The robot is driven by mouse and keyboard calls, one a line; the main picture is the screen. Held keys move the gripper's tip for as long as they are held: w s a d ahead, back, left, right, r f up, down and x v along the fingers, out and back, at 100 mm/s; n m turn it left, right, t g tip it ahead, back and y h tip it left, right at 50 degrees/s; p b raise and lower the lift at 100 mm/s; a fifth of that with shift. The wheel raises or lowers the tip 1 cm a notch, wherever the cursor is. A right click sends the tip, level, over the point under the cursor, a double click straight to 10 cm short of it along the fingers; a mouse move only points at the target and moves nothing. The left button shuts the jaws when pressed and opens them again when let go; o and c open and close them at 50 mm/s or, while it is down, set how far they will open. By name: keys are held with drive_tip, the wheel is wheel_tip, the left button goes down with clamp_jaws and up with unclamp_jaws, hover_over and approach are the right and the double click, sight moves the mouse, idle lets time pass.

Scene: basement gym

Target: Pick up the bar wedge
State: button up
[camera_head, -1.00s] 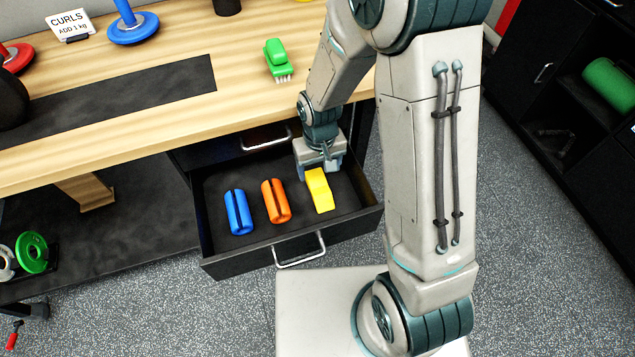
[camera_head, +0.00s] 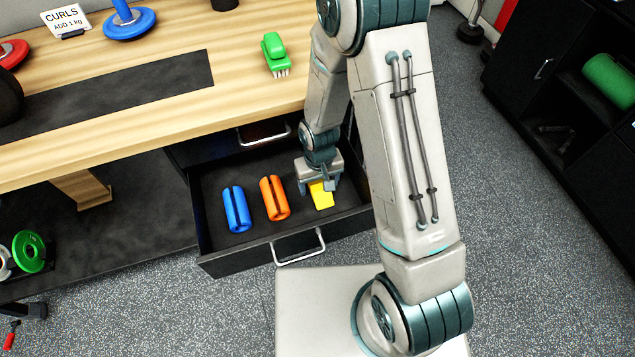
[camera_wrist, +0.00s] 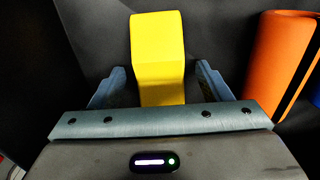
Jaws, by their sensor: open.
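The yellow bar wedge (camera_head: 321,197) lies in the open black drawer, at the right of the things in it. My gripper (camera_head: 319,186) is over the wedge and hides its back part in the head view. In the wrist view, the wedge (camera_wrist: 158,55) runs between the two fingers of my gripper (camera_wrist: 160,85), which are open with a gap on each side of it. I cannot tell how far above the drawer floor the fingertips are.
An orange grip sleeve (camera_head: 274,198) and a blue one (camera_head: 236,209) lie left of the wedge in the drawer (camera_head: 222,260). The drawer walls surround them.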

drive_tip(key=c, duration=1.1)
drive_tip(key=shift+c, duration=0.2)
drive_tip(key=shift+r, duration=0.15)
